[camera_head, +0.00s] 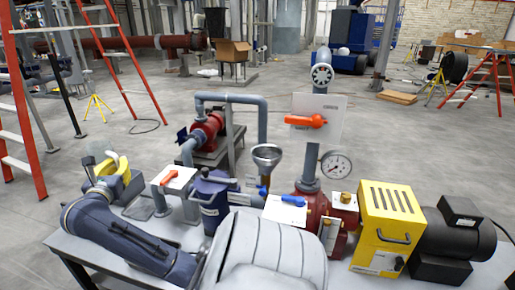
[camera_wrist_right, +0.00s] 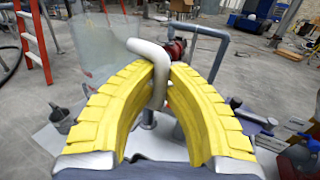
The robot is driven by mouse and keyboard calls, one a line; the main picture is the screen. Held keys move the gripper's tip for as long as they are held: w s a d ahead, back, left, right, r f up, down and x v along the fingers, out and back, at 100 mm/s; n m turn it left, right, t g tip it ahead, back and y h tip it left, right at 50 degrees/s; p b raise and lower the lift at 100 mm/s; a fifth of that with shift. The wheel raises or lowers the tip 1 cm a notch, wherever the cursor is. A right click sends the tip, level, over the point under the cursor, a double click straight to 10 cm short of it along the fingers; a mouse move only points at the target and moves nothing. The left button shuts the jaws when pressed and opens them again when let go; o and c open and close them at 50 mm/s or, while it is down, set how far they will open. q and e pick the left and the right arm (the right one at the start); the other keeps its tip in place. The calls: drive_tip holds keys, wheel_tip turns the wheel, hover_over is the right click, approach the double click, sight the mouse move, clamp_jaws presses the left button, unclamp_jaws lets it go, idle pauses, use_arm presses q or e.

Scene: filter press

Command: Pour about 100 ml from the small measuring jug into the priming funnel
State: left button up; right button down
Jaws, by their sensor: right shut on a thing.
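The measuring jug (camera_wrist_right: 103,62) is clear, with a thick white handle (camera_wrist_right: 158,68). My right gripper (camera_wrist_right: 160,75) has its yellow fingers closed around that handle in the right wrist view. In the head view my right gripper (camera_head: 117,172) is at the left end of the bench, and the jug is hard to make out there. I cannot make out any liquid level. The priming funnel (camera_head: 267,154) is a grey metal bowl on a stem at mid-bench, well to the right of my right gripper and apart from it. My left gripper is not in view.
Near the funnel stand a blue canister (camera_head: 212,200), a red-handled valve (camera_head: 174,181) and a gauge (camera_head: 336,165). A grey pipe (camera_head: 230,98) arches behind. A yellow box (camera_head: 388,228) stands at the right.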

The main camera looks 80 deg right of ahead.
drive_tip(key=s+d+r+m+g+y, duration=0.1)
drive_tip(key=s+d+r+m+g, duration=0.35)
drive_tip(key=s+d+g, duration=0.35)
drive_tip(key=s+d+r+m+g+y, duration=0.1)
drive_tip(key=s+d+r+m+g, duration=0.2)
drive_tip(key=s+d+m+g, duration=0.5)
drive_tip(key=s+d+f+m+g+y, duration=0.2)
drive_tip(key=s+d+m+g+y, duration=0.25)
drive_tip(key=s+d+y, duration=0.45)
drive_tip(key=s+f+m+g+y, duration=0.1)
drive_tip(key=s+f+m+y, duration=0.1)
drive_tip(key=f, duration=0.4)
drive_tip(key=s+a+f+m+g+y, duration=0.1)
drive_tip(key=s+f+m+y, duration=0.1)
drive_tip(key=f+y, duration=0.2)
drive_tip(key=shift+s+f, duration=0.2)
drive_tip(key=shift+f, duration=1.45)
drive_tip(key=shift+g, duration=0.25)
drive_tip(key=shift+w, duration=0.1)
